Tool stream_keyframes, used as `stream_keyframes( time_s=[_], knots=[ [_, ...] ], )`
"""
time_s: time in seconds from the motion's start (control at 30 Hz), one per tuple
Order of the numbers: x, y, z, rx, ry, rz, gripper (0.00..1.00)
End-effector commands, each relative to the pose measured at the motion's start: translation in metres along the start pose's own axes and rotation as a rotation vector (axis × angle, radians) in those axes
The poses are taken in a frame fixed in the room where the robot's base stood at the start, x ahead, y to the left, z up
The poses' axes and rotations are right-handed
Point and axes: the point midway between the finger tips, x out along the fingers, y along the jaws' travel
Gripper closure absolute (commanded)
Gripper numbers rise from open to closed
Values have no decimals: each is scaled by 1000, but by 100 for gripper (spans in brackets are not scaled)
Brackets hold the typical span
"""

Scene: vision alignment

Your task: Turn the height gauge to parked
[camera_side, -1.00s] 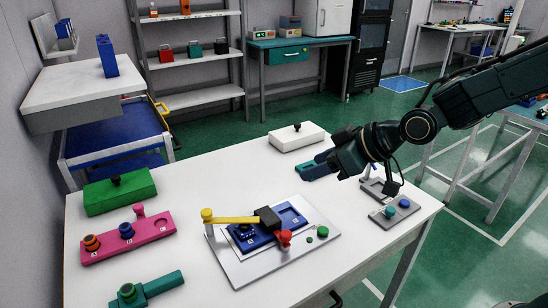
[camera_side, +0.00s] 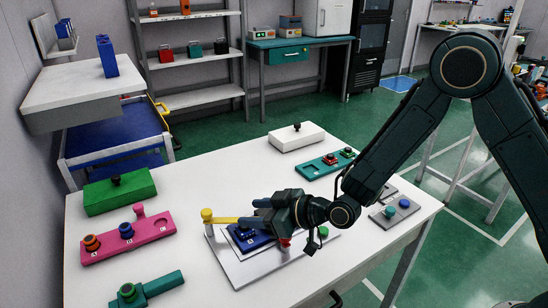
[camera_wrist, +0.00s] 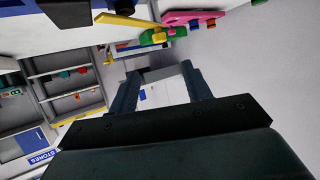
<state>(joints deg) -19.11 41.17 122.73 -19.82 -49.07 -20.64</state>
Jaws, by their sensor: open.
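The height gauge seems to be the yellow bar (camera_side: 232,220) on a yellow-topped post (camera_side: 207,215), above a grey plate (camera_side: 228,268). The bar lies roughly level, pointing right from the post. A blue fixture (camera_side: 250,241) sits under it on the plate. My gripper (camera_side: 258,207) is over the bar's right end and hides the bar's black block. In the wrist view my gripper (camera_wrist: 160,70) is open with nothing between its fingers, and the yellow bar (camera_wrist: 125,19) crosses the top, outside the fingers. I cannot tell whether they touch the gauge.
A pink holder (camera_side: 160,228), a green block (camera_side: 105,196) and a teal piece (camera_side: 160,288) stand at the left of the white table. A white block (camera_side: 296,141) and a teal tray (camera_side: 318,170) are at the back. A grey button box (camera_side: 398,213) is at the right.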

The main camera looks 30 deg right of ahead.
Motion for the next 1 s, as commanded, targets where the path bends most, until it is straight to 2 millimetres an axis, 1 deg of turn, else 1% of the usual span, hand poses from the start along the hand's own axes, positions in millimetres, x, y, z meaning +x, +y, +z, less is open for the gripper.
stream_keyframes(
  time_s=[0.27,0.47,0.67,1.0],
  knots=[
    [2,0,1,0,1,0,51],
    [11,0,0,-1,1,0,51],
    [29,-1,1,-1,1,-1,51],
    [68,0,1,-1,0,-1,51]
  ],
)
